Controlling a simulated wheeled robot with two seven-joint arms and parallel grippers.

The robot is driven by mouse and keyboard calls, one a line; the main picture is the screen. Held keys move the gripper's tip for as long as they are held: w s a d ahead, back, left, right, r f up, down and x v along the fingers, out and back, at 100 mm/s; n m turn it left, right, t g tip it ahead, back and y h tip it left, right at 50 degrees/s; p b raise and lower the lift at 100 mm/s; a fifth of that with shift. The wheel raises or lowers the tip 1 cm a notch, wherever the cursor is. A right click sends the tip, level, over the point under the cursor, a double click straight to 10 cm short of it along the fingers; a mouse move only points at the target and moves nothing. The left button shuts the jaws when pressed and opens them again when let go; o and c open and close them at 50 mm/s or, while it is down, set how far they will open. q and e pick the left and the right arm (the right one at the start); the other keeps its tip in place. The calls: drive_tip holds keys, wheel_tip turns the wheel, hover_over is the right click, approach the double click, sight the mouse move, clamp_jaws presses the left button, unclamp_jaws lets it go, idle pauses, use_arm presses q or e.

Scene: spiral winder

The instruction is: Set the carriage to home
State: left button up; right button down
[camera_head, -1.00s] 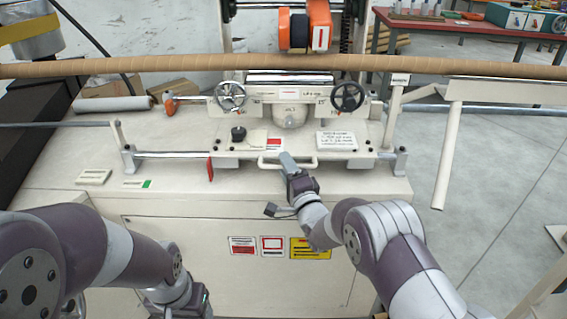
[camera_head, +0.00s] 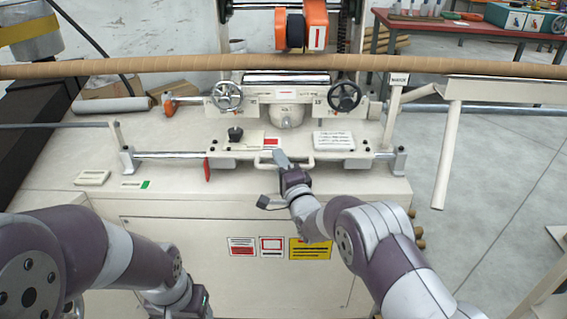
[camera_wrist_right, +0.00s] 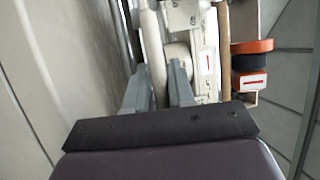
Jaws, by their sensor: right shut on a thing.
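The cream carriage (camera_head: 315,143) rides on the machine's front rail (camera_head: 165,155), with two handwheels above its plate. The left handwheel (camera_head: 227,96) is pale and the right handwheel (camera_head: 344,97) is dark. A cream bar handle (camera_head: 303,165) sticks out at its front. My right gripper (camera_head: 281,158) is at this handle, near its middle. In the right wrist view my right gripper (camera_wrist_right: 158,82) has its two grey fingers on either side of the cream handle (camera_wrist_right: 152,45), shut on it. My left arm enters at lower left; its gripper fingers are out of frame.
A long brown tube (camera_head: 180,68) spans above the carriage. A rail bracket (camera_head: 127,160) stands at the left and another (camera_head: 399,160) at the right. A red pointer (camera_head: 207,171) hangs at the carriage's left end. A cream chute post (camera_head: 448,155) stands at right.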

drive_tip(key=a+b, duration=0.2)
drive_tip(key=a, duration=0.6)
drive_tip(key=a+b, duration=0.3)
drive_tip(key=a, duration=0.5)
drive_tip(key=shift+r, duration=0.2)
drive_tip(key=shift+a+r+b, duration=0.2)
drive_tip(key=shift+a+b, duration=0.25)
drive_tip(key=shift+a, duration=0.4)
drive_tip(key=c, duration=1.1)
unclamp_jaws()
drive_tip(key=shift+f, duration=0.1)
drive_tip(key=shift+f, duration=0.1)
